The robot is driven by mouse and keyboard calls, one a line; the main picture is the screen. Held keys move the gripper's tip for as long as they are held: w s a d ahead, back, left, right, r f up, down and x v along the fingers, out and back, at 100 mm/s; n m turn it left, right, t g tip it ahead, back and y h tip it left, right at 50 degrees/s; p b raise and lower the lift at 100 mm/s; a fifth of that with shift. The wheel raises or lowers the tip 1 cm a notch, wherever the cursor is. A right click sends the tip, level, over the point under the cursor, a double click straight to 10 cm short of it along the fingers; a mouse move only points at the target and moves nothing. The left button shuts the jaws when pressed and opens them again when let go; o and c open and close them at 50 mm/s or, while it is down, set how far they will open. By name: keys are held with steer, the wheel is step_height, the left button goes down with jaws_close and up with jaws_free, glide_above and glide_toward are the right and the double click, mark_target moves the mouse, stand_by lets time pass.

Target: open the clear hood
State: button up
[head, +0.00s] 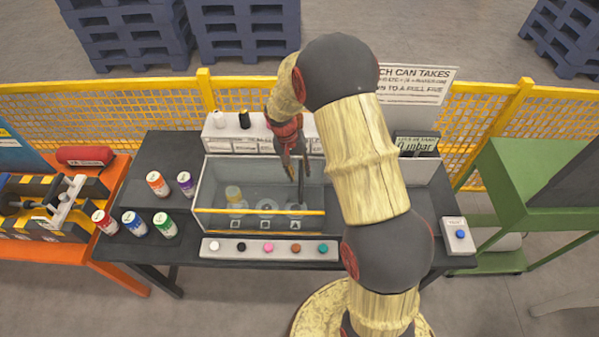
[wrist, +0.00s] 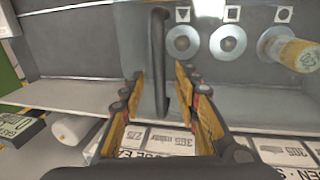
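The clear hood (head: 225,180) is a see-through box with a yellow front edge, standing down over the middle of the dark table. A dark bar handle (wrist: 158,65) shows in the wrist view, upright in the picture. My gripper (head: 293,172) is above the hood's right part, pointing down. In the wrist view my gripper (wrist: 160,75) is open, one finger on each side of the bar, with gaps showing. I cannot tell how deep the bar sits between the fingers. Under the hood are round seats (wrist: 228,42) marked with shapes and a yellow-labelled can (wrist: 295,52).
Several labelled cans (head: 134,222) stand left of the hood. A strip of coloured buttons (head: 255,248) lies in front. White and black bottles (head: 244,119) stand on a labelled white shelf (head: 218,140) behind. A blue-button box (head: 458,235) sits at the right.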

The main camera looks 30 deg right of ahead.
steer(key=shift+s+d+f, duration=0.1)
steer(key=shift+f, duration=0.35)
steer(key=shift+c, duration=0.2)
steer(key=c, duration=0.7)
jaws_close()
